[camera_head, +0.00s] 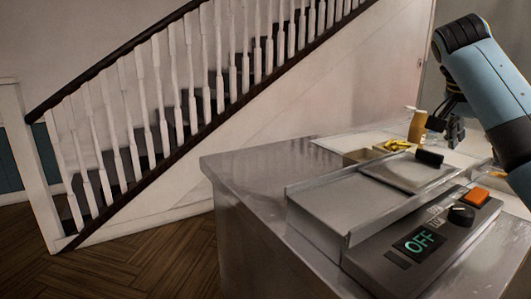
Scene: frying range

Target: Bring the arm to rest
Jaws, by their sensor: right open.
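My right arm comes in from the right edge, blue and black. My right gripper (452,128) is open at the upper right, above the far right part of the metal counter (255,172). It is near a tan bottle (417,126), just to the right of it; I cannot tell whether they touch. My left gripper is not in view.
A metal fryer (335,208) stands on the counter, its lid bearing a black handle (429,157). Its front panel shows "OFF", a black knob (461,214) and an orange switch (477,196). Yellow items (397,145) lie behind it. A staircase (160,120) stands left.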

